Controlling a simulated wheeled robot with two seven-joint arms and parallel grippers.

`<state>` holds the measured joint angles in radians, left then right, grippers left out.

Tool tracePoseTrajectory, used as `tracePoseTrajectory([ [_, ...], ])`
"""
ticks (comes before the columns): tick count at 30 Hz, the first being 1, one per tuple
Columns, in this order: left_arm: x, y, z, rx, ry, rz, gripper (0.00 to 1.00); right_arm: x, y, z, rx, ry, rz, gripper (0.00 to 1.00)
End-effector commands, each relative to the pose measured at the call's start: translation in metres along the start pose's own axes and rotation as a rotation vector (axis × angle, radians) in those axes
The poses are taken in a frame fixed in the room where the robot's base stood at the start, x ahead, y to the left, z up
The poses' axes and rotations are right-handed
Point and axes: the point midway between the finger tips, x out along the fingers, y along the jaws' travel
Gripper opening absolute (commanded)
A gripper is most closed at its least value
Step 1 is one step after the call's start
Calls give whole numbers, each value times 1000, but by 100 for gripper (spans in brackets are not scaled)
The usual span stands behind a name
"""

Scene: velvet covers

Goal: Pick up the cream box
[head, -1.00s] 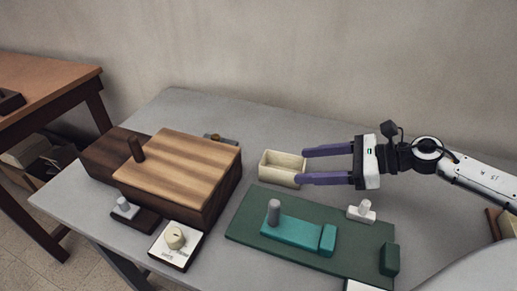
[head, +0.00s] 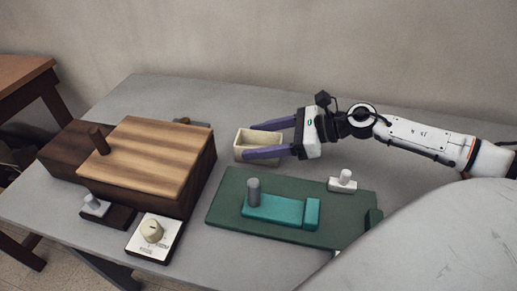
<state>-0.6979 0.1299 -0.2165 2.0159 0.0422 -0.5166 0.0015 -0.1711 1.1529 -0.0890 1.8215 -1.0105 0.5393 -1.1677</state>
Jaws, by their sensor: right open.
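The cream box (head: 240,143) is a small open-topped box on the grey table, behind the green board and right of the wooden box. My right gripper (head: 246,142) comes in from the right with its two purple fingers spread. One finger lies over the far side of the box and the other along its near side, so the fingertips overlap the box in the picture. Whether either finger touches it I cannot tell. My left gripper is not in view.
A wooden box with a lighter lid (head: 155,155) stands to the left. A panel with a cream knob (head: 153,233) and a small switch block (head: 97,205) sit in front of it. A green board (head: 225,210) carries a teal piece (head: 275,209) and a white knob (head: 343,180).

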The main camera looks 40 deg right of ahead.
Motion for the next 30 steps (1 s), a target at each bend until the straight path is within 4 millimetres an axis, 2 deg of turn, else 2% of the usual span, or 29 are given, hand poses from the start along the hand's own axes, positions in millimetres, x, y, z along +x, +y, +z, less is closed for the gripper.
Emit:
tracePoseTrajectory([
  [9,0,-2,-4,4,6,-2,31,36,-2,-2,1,-5,-1,62],
  [20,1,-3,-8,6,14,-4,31,42,-2,-4,1,-1,1,62],
  [26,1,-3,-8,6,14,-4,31,42,-2,-4,1,-1,1,30],
  [30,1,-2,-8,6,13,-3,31,42,-2,-4,0,-1,0,30],
])
